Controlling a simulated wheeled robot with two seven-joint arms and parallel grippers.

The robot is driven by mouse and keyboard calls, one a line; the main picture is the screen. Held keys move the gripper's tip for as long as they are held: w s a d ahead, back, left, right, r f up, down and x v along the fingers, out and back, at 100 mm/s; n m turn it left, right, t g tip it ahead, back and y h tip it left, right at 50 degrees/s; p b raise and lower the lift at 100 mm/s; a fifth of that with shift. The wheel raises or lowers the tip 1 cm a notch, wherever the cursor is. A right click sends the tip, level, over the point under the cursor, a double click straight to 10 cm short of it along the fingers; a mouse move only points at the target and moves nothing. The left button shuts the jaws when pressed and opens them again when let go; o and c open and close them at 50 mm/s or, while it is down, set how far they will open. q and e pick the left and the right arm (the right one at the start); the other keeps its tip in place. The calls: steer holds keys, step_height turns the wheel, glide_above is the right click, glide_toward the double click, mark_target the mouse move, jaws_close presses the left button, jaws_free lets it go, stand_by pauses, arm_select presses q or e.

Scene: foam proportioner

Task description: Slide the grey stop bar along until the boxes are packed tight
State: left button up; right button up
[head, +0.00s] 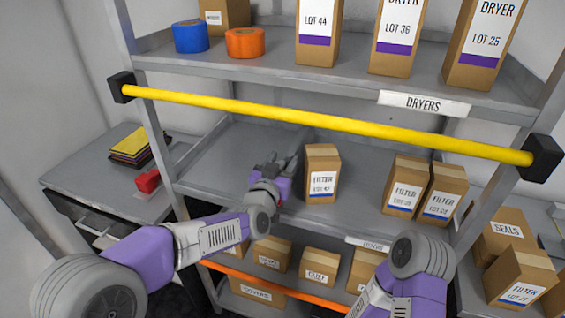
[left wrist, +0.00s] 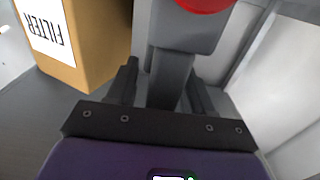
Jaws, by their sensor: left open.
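The grey stop bar (left wrist: 176,75) stands between the two dark fingers of my left gripper (left wrist: 160,88) in the left wrist view, with a red part above it. In the head view my left gripper (head: 284,168) is over the middle shelf, just left of a filter box (head: 322,172). That box also shows in the left wrist view (left wrist: 85,45), apart from the bar. The gripper is open around the bar. In the head view I cannot clearly separate bar from fingers. Two more filter boxes, a left one (head: 404,184) and a right one (head: 440,190), stand close together farther right, across a gap.
A yellow rail (head: 320,124) crosses in front of the shelf opening above my left gripper. Tall dryer boxes (head: 396,40) and tape rolls (head: 245,43) are on the upper shelf. Small boxes (head: 320,265) fill the lower shelf. The middle shelf (head: 225,160) is bare left of my gripper.

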arm_select(q)
steer(key=shift+s, duration=0.1)
steer(key=v, duration=0.7)
steer(key=shift+s+p, duration=0.2)
steer(key=shift+p, duration=0.1)
steer(key=shift+a, duration=0.1)
